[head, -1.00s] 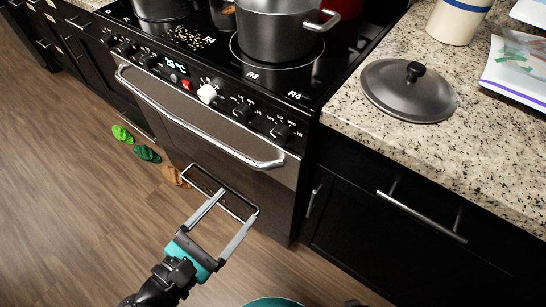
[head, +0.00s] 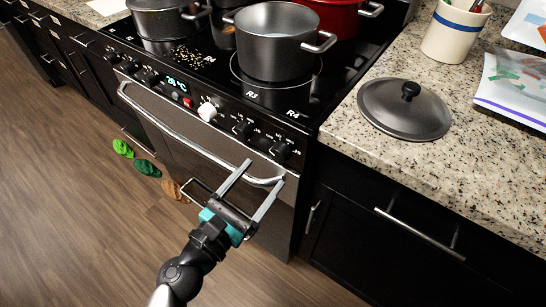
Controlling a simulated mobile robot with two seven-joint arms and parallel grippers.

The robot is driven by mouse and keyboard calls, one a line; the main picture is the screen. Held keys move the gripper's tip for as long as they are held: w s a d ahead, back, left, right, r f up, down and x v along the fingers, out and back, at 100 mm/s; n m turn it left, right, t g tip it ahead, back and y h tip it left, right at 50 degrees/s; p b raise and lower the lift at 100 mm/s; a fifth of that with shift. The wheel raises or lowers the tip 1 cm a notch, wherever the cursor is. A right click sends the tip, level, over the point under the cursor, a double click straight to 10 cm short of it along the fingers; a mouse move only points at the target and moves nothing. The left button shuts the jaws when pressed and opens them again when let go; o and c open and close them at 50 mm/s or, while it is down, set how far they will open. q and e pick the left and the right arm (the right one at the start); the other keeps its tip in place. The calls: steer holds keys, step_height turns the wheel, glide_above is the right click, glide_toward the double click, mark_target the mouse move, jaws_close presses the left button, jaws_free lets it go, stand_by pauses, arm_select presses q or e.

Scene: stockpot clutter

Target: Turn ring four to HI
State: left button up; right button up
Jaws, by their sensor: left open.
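The black stove front carries a row of knobs. The rightmost black knob (head: 281,150) has small markings around it, too small to read. Another black knob (head: 242,129) sits to its left, then a white knob (head: 207,111). The cooktop (head: 330,85) has printed ring labels, with one reading R4 near the front right edge. My left gripper (head: 265,172) is open and empty. In the picture its fingertips are just below the rightmost knob, overlapping the right end of the oven handle; I cannot tell whether they touch it. My right gripper is out of view.
The oven handle (head: 190,142) runs below the knobs. A grey pot (head: 275,45) stands on the front ring, with a red pot (head: 335,18) behind and a dark pot (head: 160,20) at left. A lid (head: 402,108) lies on the granite counter.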

mark_target(277, 158)
arm_select(q)
steer(key=shift+p+x, duration=0.3)
steer(key=shift+x, duration=2.4)
jaws_close()
